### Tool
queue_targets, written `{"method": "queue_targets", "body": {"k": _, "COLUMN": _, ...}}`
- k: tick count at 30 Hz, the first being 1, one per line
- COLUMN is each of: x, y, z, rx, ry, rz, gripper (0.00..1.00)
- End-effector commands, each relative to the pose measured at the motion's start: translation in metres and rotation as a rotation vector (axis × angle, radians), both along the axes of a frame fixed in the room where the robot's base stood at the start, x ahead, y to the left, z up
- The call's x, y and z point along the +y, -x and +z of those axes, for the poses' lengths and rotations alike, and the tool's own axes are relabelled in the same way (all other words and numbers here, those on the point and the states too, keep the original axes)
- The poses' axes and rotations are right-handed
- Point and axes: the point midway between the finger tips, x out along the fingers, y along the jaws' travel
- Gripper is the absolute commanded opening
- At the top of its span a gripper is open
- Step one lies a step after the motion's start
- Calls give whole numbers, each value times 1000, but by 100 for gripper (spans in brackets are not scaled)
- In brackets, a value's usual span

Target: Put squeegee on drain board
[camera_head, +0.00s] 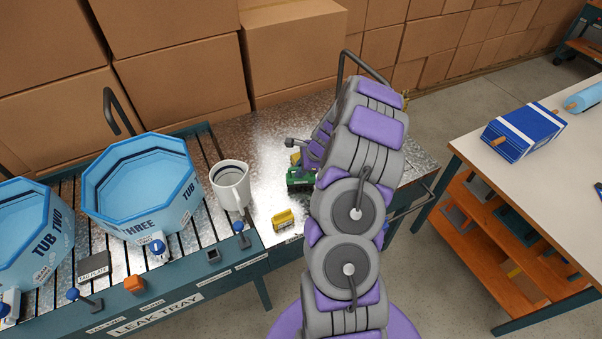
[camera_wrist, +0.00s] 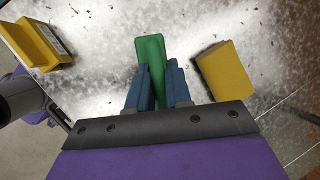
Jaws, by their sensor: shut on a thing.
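A green tool, which looks like the squeegee (camera_wrist: 149,60), is between the blue fingers of my gripper (camera_wrist: 157,88) in the wrist view. The fingers are shut on it. In the head view the green tool (camera_head: 300,181) is low over or on the speckled metal top, partly hidden by my arm; I cannot tell whether it touches the metal. This bare metal top (camera_head: 262,150) may be the drain board, but no readable label confirms it. It also shows in the wrist view (camera_wrist: 110,35).
A yellow labelled block (camera_head: 284,220) and another yellow block (camera_wrist: 226,70) flank the gripper. A white jug (camera_head: 231,185) stands left of it, beside blue tub three (camera_head: 140,215). Cardboard boxes (camera_head: 295,50) wall the back. A white-topped table (camera_head: 545,180) is at right.

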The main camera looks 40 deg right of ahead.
Motion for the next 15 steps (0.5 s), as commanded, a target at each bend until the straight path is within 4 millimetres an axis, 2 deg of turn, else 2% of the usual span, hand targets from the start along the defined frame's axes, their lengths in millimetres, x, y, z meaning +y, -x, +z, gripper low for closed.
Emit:
{"method": "queue_targets", "body": {"k": 1, "x": 0, "y": 0, "z": -10, "rx": 1, "ry": -1, "rz": -1, "gripper": 0}}
{"method": "queue_targets", "body": {"k": 3, "x": 0, "y": 0, "z": -15, "rx": 0, "ry": -1, "rz": -2, "gripper": 0}}
{"method": "queue_targets", "body": {"k": 12, "x": -2, "y": 0, "z": -16, "rx": 0, "ry": -2, "rz": -2, "gripper": 0}}
{"method": "queue_targets", "body": {"k": 13, "x": -2, "y": 0, "z": -16, "rx": 0, "ry": -2, "rz": -2, "gripper": 20}}
{"method": "queue_targets", "body": {"k": 15, "x": -2, "y": 0, "z": -16, "rx": 0, "ry": -2, "rz": -2, "gripper": 27}}
